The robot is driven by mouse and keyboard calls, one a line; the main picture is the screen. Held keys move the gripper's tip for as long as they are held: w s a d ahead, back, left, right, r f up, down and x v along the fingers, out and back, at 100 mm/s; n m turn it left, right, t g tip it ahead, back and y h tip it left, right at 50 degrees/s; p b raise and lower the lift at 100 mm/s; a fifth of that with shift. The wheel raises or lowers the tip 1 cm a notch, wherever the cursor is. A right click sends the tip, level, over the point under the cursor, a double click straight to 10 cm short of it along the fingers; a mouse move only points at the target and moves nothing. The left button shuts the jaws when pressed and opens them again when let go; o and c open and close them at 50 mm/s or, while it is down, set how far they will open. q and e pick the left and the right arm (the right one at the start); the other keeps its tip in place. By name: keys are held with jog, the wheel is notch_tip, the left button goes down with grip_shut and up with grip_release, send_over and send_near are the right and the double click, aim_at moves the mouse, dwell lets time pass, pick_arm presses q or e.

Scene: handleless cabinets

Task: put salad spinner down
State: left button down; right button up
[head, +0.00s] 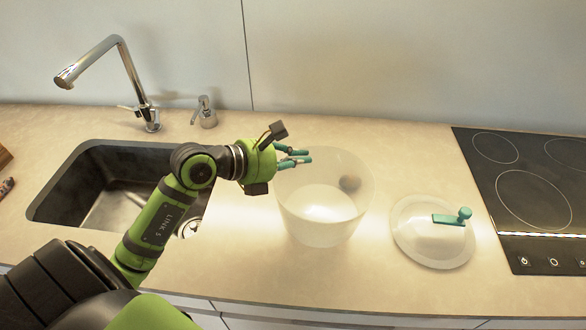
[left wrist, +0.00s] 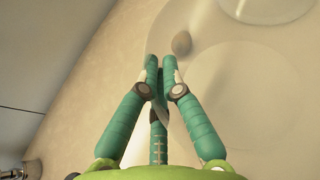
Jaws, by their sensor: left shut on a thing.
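The salad spinner bowl (head: 322,215), translucent and whitish, is upright over the counter in the head view. I cannot tell whether its base touches the counter. A small brown round thing (head: 350,184) shows inside it, and also in the left wrist view (left wrist: 181,43). My left gripper (head: 308,156) is shut on the bowl's left rim, with its teal fingers close together in the left wrist view (left wrist: 161,64). The spinner's lid (head: 418,246), with a teal crank handle (head: 452,217), lies on the counter right of the bowl. My right gripper is not in view.
A dark sink (head: 100,160) with a chrome faucet (head: 133,80) lies to the left, with a soap dispenser (head: 204,112) behind. A black cooktop (head: 510,230) is at the right. The counter (head: 400,160) is clear behind the lid.

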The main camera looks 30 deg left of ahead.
aim_at(292, 173)
pick_arm(q)
jog(key=shift+a+f+p, duration=0.15)
jog(key=shift+a+f, duration=0.05)
jog(key=shift+f, duration=0.6)
jog(key=shift+a+f+p, duration=0.1)
jog(key=shift+a+f, duration=0.15)
jog(key=shift+f, duration=0.55)
jog(key=shift+a+f+p, duration=0.15)
jog(key=shift+a+f, duration=0.05)
jog(key=shift+f, duration=0.6)
jog(key=shift+f, duration=0.15)
jog(key=c, duration=1.4)
grip_release()
